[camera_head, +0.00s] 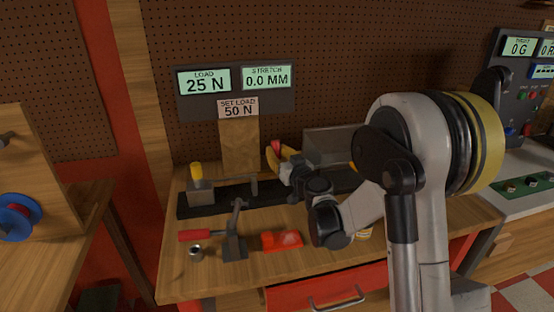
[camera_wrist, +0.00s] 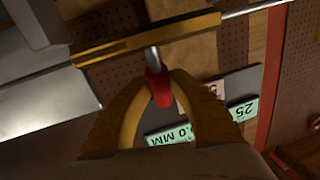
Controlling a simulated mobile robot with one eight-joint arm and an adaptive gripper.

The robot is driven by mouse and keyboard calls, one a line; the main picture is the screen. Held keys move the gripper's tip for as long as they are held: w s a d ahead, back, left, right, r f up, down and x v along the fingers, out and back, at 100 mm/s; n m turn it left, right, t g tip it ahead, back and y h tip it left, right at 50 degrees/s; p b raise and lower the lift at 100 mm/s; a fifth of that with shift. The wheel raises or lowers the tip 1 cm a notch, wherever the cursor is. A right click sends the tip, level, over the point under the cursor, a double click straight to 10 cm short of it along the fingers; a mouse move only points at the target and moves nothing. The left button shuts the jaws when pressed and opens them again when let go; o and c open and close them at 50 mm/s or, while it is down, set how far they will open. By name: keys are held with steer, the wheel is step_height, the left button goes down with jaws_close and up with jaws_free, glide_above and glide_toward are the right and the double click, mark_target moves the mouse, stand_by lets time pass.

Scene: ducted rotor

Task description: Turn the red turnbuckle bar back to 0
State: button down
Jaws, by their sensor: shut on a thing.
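The red turnbuckle bar (camera_wrist: 159,90) shows its red grip in the wrist view, with a short grey stem joining it to a long brass body (camera_wrist: 145,40). My gripper (camera_wrist: 160,82) has its two yellow fingers closed around the red grip. In the head view, my gripper (camera_head: 287,155) is above the rear of the bench, and a bit of the red bar (camera_head: 276,147) shows at its fingers. The rest of the bar is hidden there. The load display (camera_head: 204,80) reads 25 N, the stretch display (camera_head: 266,76) 0.0 MM, and the set load sign (camera_head: 238,107) 50 N.
A black rail (camera_head: 225,200) runs along the wooden bench (camera_head: 210,275), with a yellow-topped block (camera_head: 199,188) at its left. In front are a red-handled clamp (camera_head: 232,240), a nut (camera_head: 195,250) and a red block (camera_head: 282,240). A pegboard stands close behind.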

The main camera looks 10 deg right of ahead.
steer(key=shift+s+r+t+y+b, duration=0.15)
steer(key=shift+t+y+b, duration=0.15)
stand_by(0.4)
steer(key=c, duration=1.2)
jaws_free()
steer(key=shift+s, duration=0.1)
steer(key=s+d, duration=0.2)
steer(key=s, duration=0.9)
steer(key=shift+s+f, duration=0.2)
steer(key=shift+s, duration=0.15)
steer(key=shift+d, duration=0.1)
